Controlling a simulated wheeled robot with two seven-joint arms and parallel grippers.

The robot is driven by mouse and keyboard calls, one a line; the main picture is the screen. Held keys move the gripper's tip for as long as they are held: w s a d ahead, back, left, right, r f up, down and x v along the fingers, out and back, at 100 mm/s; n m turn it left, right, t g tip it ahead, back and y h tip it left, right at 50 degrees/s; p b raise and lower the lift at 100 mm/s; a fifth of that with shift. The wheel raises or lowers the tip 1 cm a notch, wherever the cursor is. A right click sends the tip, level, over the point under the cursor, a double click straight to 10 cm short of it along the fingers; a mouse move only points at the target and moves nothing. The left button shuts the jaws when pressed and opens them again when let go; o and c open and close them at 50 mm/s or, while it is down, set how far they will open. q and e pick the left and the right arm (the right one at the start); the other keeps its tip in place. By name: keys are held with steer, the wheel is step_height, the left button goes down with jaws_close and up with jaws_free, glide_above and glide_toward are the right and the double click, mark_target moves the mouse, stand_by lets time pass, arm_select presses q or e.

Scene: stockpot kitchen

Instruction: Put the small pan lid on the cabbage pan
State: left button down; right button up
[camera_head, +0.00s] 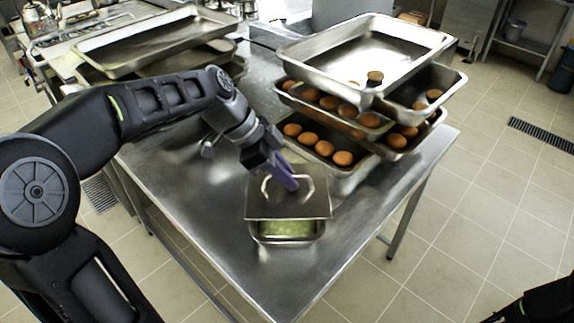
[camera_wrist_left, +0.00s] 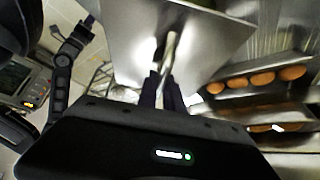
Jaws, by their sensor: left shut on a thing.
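The small pan lid (camera_head: 264,206) is a flat, square steel plate with an arched handle on top. It is over the cabbage pan (camera_head: 286,238), a small rectangular steel pan with pale green cabbage showing at its front side. I cannot tell whether the lid touches the pan's rim at the back. My left gripper (camera_head: 286,180) is shut on the lid's handle, coming from the upper left. In the left wrist view the gripper (camera_wrist_left: 162,92) is on the handle, with the lid (camera_wrist_left: 205,45) beyond it. The cabbage pan is hidden there. My right gripper does not show clearly.
More empty trays (camera_head: 100,62) are at the back left. The steel table (camera_head: 190,185) is clear left of the pan; its right edge is close.

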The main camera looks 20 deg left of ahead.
mark_target(283, 188)
arm_select(q)
steer(key=shift+w+f, duration=0.1)
steer(key=shift+f+b, duration=0.7)
steer(key=shift+f, duration=0.4)
step_height(283, 188, down, 3)
steer(key=shift+r+b, duration=0.15)
steer(key=shift+b, duration=0.7)
steer(key=shift+f+b, duration=0.7)
steer(key=shift+f+b, duration=0.1)
steer(key=shift+b, duration=0.5)
steer(key=shift+f+b, duration=0.25)
steer(key=shift+b, duration=0.1)
steer(key=shift+f, duration=0.15)
steer(key=c, duration=1.4)
jaws_free()
